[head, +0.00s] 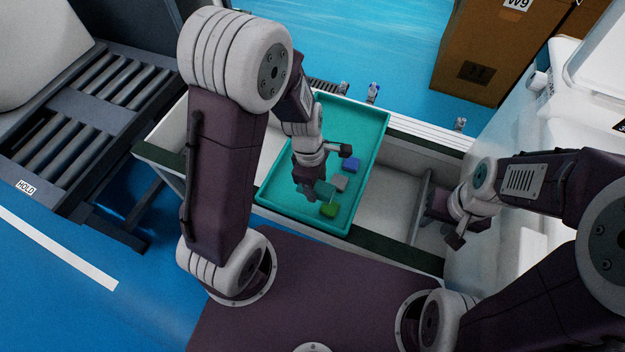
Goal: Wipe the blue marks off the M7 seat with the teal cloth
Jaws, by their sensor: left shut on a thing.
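My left gripper (309,192) reaches down into the teal tray (369,120). It is shut on the teal cloth (326,189), which is partly hidden by the fingers and low over the tray floor. My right gripper (432,206) hangs over the right part of the pale bench, beside a divider; its fingers are too dark and small to tell open from shut. A white toilet-like body (590,75) stands at the upper right, cut by the frame edge. I cannot tell whether it is the M7 seat, and no blue marks show.
A blue cloth (351,164), a greyish cloth (340,182) and a green cloth (329,210) lie in the tray close to my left gripper. A brown box (490,50) stands at the back. A roller conveyor (75,125) marked HOLD is at the left.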

